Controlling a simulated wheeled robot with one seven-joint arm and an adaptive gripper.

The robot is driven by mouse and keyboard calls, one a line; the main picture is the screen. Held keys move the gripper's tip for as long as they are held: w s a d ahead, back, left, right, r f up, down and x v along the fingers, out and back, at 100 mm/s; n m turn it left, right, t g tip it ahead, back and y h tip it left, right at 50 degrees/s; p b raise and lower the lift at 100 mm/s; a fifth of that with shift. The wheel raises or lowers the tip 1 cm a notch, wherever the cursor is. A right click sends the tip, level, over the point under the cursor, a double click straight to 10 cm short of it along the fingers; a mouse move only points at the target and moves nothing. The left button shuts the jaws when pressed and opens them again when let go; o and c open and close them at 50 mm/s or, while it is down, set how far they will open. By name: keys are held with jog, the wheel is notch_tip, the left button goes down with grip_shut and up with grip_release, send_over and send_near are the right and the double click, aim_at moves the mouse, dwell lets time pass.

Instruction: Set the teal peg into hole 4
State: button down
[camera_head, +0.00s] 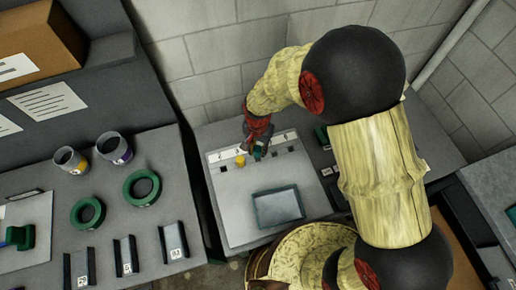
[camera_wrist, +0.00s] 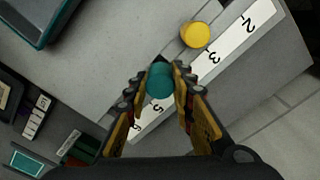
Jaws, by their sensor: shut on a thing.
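The teal peg (camera_wrist: 160,82) is between the fingertips of my gripper (camera_wrist: 161,86), which is shut on it. In the head view the teal peg (camera_head: 258,153) shows just below my gripper (camera_head: 254,143), over the back part of a pale board (camera_head: 232,205). A number strip (camera_wrist: 235,40) on the board reads 2, 3, 5 and 6 in the wrist view; the place between 3 and 5 is covered by the peg and fingers. Hole 4 is mostly hidden, and I cannot tell whether the peg's lower end is in it. A yellow peg (camera_wrist: 195,34) stands beside label 3.
A blue-grey tray (camera_head: 278,206) lies on the front of the board. Dark holes show either side of the pegs. The left bench holds green rings (camera_head: 142,188), cups (camera_head: 114,148) and metal channels (camera_head: 173,242). A block wall stands close behind.

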aim_at(258, 156)
jog(key=shift+f+b, duration=1.05)
jog(key=shift+f, duration=0.65)
jog(key=shift+s+d+f+b, duration=0.1)
jog(key=shift+s+f+b, duration=0.1)
jog(key=shift+f+b, duration=0.35)
jog(key=c, duration=1.4)
grip_release()
jog(key=shift+s+d+r, duration=0.1)
jog(key=shift+s+r, duration=0.05)
jog(key=shift+r, duration=2)
jog(key=shift+s+r, duration=0.15)
jog(key=shift+r, duration=2.15)
